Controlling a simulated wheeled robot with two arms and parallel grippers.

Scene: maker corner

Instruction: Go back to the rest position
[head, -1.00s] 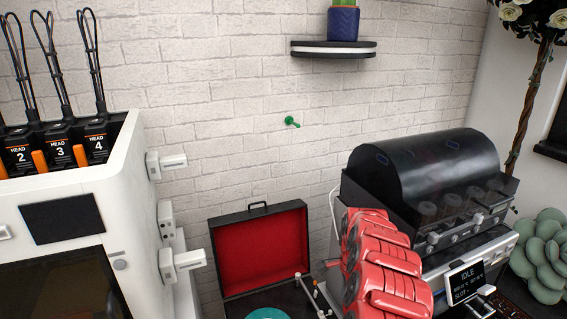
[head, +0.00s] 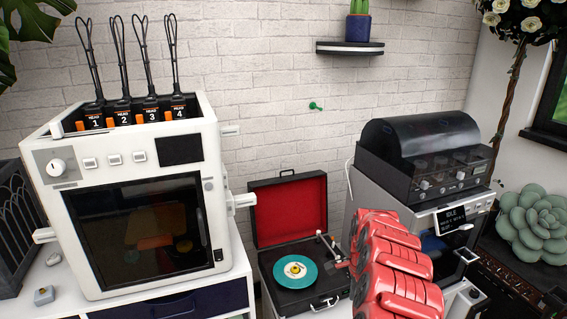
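My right arm, red and bent, comes in from the lower right of the head view, in front of the machine with the "IDLE" screen (head: 452,219). Its gripper end points left near the record player (head: 290,226), but the fingers are too small and partly hidden to judge. My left arm and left gripper are not in view. No held object can be made out.
A white printer-like machine (head: 66,215) with several numbered heads on top stands at the left. The record player is open with a teal record (head: 312,276). A succulent (head: 533,222) sits at the right. A wall shelf (head: 350,49) holds a cactus (head: 358,24).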

